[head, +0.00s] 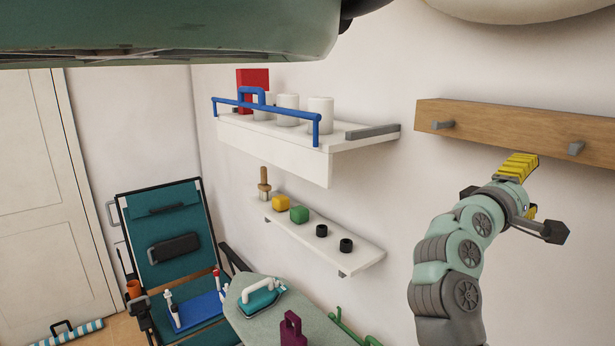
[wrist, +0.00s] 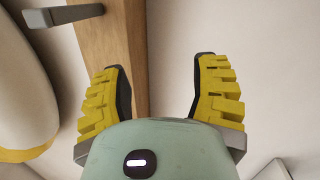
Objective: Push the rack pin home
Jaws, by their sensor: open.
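The wooden rack board (head: 510,127) is fixed to the wall at the right of the head view. Two grey pins stick out of it, a left pin (head: 443,124) and a right pin (head: 576,148). My gripper (head: 528,185) is just below the board, between the two pins across the picture. In the wrist view my gripper (wrist: 155,85) is open, yellow-padded fingers apart, with nothing between them but board edge and wall. One grey pin (wrist: 62,16) shows at the upper left there, apart from the fingers. How deep each pin sits cannot be told.
A white shelf (head: 270,150) with a blue rail and white cups is left of the board. A lower shelf (head: 330,237) holds small blocks and black rings. An ironing board (head: 265,310) and teal chair (head: 165,245) stand below. A pale rounded object (head: 520,8) hangs above.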

